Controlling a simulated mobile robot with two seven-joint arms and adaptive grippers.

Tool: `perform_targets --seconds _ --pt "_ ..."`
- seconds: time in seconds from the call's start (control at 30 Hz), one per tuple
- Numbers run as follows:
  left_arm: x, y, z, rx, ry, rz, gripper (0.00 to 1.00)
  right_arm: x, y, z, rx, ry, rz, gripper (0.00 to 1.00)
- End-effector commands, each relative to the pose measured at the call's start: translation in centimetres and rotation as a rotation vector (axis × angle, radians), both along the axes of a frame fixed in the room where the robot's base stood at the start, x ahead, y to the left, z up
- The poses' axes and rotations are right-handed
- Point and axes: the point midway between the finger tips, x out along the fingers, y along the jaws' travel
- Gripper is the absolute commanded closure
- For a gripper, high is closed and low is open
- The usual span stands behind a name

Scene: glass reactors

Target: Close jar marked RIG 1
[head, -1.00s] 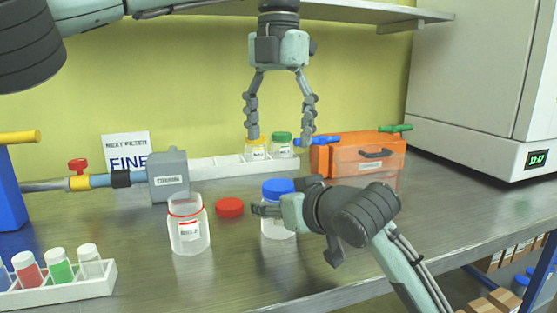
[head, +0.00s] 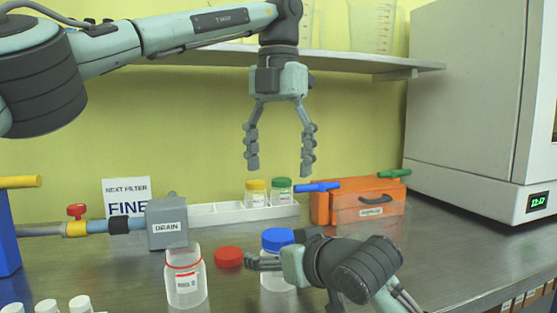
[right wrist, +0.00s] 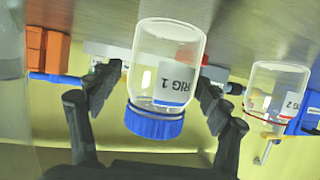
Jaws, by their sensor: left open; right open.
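The RIG 1 jar (right wrist: 165,65) is clear glass, and its label reads RIG 1 in the right wrist view. A blue lid (right wrist: 155,122) sits at its mouth; I cannot tell how tight it is. In the head view the blue lid (head: 277,238) shows above my right gripper (head: 250,262), which hides part of the jar body (head: 277,282). My right gripper (right wrist: 160,88) is open, with one finger on each side of the jar. My left gripper (head: 279,170) is open and empty, pointing down in the air above and behind the jar.
An open RIG 2 jar (head: 186,283) stands to the left, with a red lid (head: 229,257) on the bench beside it. Behind are a DRAIN box (head: 167,235), a white rack (head: 225,213) with yellow- and green-capped jars, and an orange box (head: 358,203). A shelf (head: 350,60) hangs above.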

Motion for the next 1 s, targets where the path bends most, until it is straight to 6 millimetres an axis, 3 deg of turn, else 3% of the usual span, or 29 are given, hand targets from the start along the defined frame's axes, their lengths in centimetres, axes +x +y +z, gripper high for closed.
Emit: perform_targets --seconds 0.23,0.7,1.0 --pt "0.0 0.0 0.0 0.000 0.000 0.000 0.27 -1.2 -0.6 0.6 0.001 -0.003 0.000 0.23" --pt "0.0 0.0 0.0 0.000 0.000 0.000 0.27 -8.6 -4.5 4.1 0.002 -0.004 -0.001 0.23" --pt "0.0 0.0 0.0 0.000 0.000 0.000 0.27 -9.9 -5.2 4.6 0.000 0.000 0.000 0.23"
